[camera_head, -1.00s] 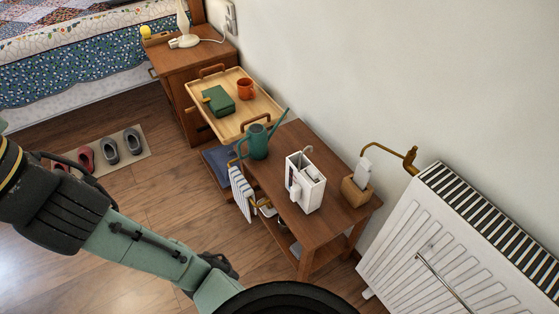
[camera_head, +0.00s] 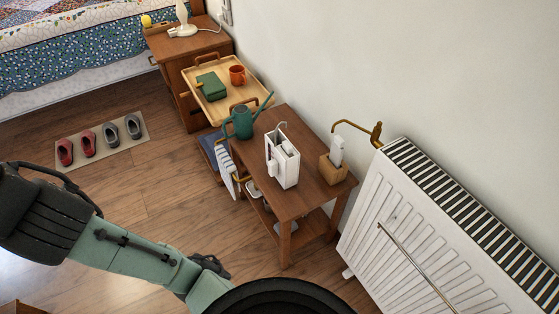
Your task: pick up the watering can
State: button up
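The watering can (camera_head: 243,124) is dark teal with a long thin spout pointing up to the right. It stands upright at the far left end of a small brown wooden table (camera_head: 312,192). Its lower part is in plain view and nothing holds it. My arm crosses the lower left of the picture, well in front of the table and apart from the can.
A white box-shaped holder (camera_head: 283,160) and a wooden tissue box (camera_head: 333,170) share the table with the can. Behind is a wooden tray (camera_head: 241,103) with a green book (camera_head: 211,87) and an orange mug (camera_head: 237,75). A white radiator (camera_head: 385,215) stands right. Open floor lies left, beside a shoe mat (camera_head: 66,177).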

aim_at(242, 114)
jog(key=i+j+u, duration=0.35)
jog(key=i+j, duration=0.55)
